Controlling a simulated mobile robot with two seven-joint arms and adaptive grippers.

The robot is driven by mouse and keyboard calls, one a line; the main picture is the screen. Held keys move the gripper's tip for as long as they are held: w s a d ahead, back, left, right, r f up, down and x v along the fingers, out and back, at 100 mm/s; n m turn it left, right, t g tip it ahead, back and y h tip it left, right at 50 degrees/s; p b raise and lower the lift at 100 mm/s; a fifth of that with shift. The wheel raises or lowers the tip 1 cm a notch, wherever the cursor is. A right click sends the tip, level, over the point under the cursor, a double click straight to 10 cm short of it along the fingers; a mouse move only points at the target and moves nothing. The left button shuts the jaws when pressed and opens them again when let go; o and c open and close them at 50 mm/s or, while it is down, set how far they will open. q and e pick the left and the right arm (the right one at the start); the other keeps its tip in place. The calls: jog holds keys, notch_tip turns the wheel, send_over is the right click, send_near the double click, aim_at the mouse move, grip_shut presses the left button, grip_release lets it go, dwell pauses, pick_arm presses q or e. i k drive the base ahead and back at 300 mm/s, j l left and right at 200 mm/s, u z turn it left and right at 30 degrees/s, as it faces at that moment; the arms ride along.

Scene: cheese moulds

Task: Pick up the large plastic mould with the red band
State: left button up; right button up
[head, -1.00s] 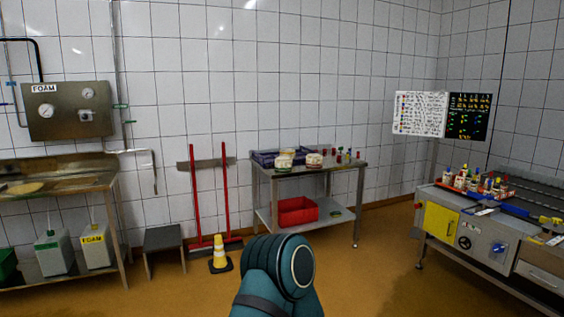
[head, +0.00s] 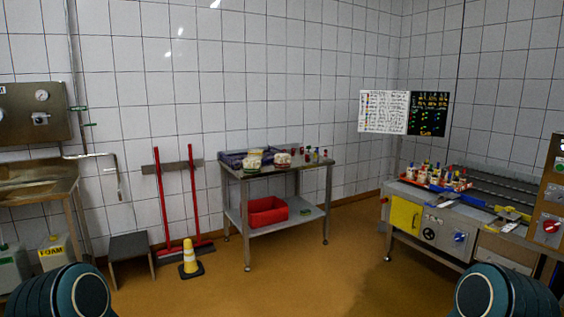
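I cannot make out for sure which thing is the large plastic mould with the red band. Two pale, mould-like things, one at the left (head: 253,161) and one at the right (head: 283,159), stand on the steel table (head: 290,170) by the back wall, too small to read their bands. Several small white pots with coloured tops (head: 440,176) stand on the machine at the right. Neither gripper is in view; only rounded teal parts of my arms show at the bottom left and bottom right corners.
A red bin (head: 267,211) sits on the table's lower shelf. A yellow cone (head: 190,259), a grey stool (head: 131,257) and red-handled floor tools (head: 162,200) stand left of the table. The machine (head: 440,226) stands at right. The brown floor (head: 310,275) between is open.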

aim_at(280, 160)
jog(key=i+z, duration=0.15)
jog(key=i, duration=4.45)
jog(key=i+l+u, duration=0.25)
jog(key=i, duration=0.3)
jog(key=i+l+u, duration=0.1)
jog(key=i+u, duration=0.2)
jog(key=i, duration=0.25)
